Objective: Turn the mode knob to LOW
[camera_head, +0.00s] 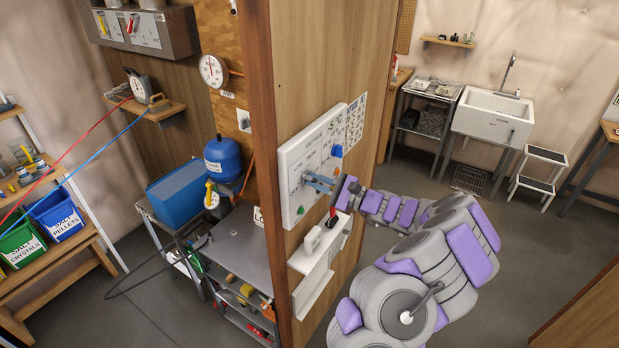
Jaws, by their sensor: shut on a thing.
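A white control panel (292,165) is mounted on the wooden post face in the middle of the view. It carries small printed labels, a blue knob (337,151) at upper right and a green knob (300,211) at lower left.
A grey cart (240,250) stands left of the post. A sink (492,117) and step stool (540,170) are at the back right. Open floor lies between.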

